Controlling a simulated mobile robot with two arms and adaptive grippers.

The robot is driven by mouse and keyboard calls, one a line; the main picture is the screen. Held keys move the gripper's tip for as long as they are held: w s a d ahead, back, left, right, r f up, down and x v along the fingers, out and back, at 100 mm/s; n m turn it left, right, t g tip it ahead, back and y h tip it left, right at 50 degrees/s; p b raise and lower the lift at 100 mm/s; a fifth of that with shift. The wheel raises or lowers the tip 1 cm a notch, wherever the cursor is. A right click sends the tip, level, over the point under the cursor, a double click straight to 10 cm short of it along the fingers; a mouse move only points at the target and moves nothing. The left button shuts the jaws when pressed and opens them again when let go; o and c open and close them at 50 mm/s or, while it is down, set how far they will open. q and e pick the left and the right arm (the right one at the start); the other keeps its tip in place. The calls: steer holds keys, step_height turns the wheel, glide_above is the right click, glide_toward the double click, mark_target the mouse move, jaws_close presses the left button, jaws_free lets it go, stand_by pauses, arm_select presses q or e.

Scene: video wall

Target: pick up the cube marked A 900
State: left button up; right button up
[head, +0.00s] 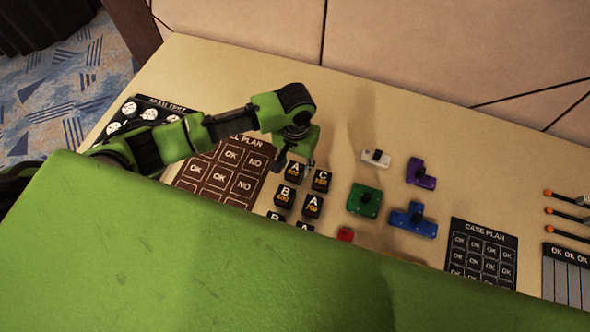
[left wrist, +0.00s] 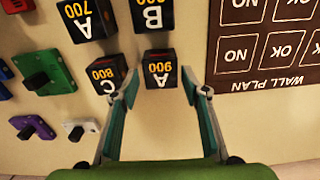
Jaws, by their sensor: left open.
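The black cube marked A 900 (left wrist: 160,68) shows in the left wrist view with its label upside down, at the mouth of my left gripper (left wrist: 160,82). The gripper's two fingers are open, one to each side of the cube's near end, with no grip on it. In the head view the cube (head: 294,172) stands at the far end of the group of black cubes. My left gripper (head: 297,160) hangs down at it and partly covers it. My right gripper is in neither view.
The cube C 800 (left wrist: 107,73) is close beside the left finger. Cubes A 700 (left wrist: 86,19) and B (left wrist: 152,14) stand beyond. The brown wall plan board (left wrist: 262,48) lies to the right. Green (head: 364,200), blue (head: 413,219) and purple (head: 421,173) pieces lie on the table.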

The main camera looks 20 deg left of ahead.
mark_target(295, 169)
arm_select(q)
steer(key=shift+f, duration=1.55)
steer(key=shift+s, duration=0.1)
steer(key=c, duration=0.9)
steer(key=shift+r, duration=0.1)
